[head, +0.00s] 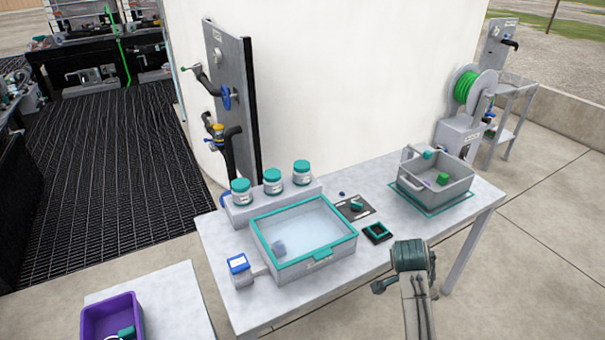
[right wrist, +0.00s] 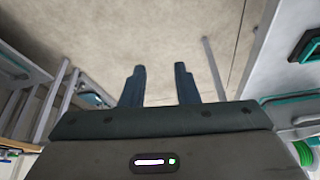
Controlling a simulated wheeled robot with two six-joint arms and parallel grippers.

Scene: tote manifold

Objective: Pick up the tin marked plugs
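Three jar-like tins with teal lids and pale labels stand in a row at the back of the table in the head view: the left tin (head: 241,192), the middle tin (head: 272,182) and the right tin (head: 301,173). Their labels are too small to read, so I cannot tell which is marked plugs. My right gripper (right wrist: 160,88) is open and empty in the right wrist view, with bare ground beyond its fingers. In the head view my right arm is at the table's front edge, well away from the tins. My left gripper is not in view.
A teal-rimmed clear-topped tote (head: 350,238) stands in front of the tins. A white container with a blue top (head: 238,264) is left of it. A grey bin (head: 452,188) stands at the right, and a small dark square frame (head: 377,232) lies between. A purple bin (head: 100,315) is lower left.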

